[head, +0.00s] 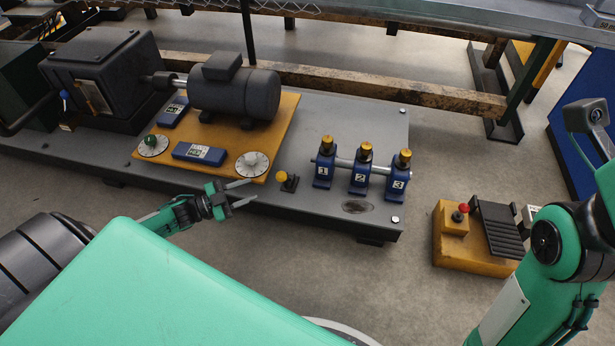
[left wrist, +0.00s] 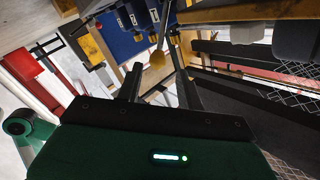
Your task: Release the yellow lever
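The yellow lever (head: 281,177) is a short stalk with a round yellow knob on a small black base, on the grey machine bed just right of the orange plate. Its knob also shows in the left wrist view (left wrist: 157,59), between the fingers in the picture. My left gripper (head: 254,189) is open, with its fingers pointing right toward the lever and a small gap to the knob in the head view. I see nothing between the fingers. In the left wrist view both fingers (left wrist: 154,56) stand apart. My right arm is at the right edge; its gripper does not show.
Blue blocks marked 1, 2 and 3 (head: 358,178) with yellow tops stand right of the lever on a rod. A dark motor (head: 233,92) and two round dials (head: 252,164) sit on the orange plate (head: 285,115). A pedal box with a red button (head: 463,212) stands on the floor.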

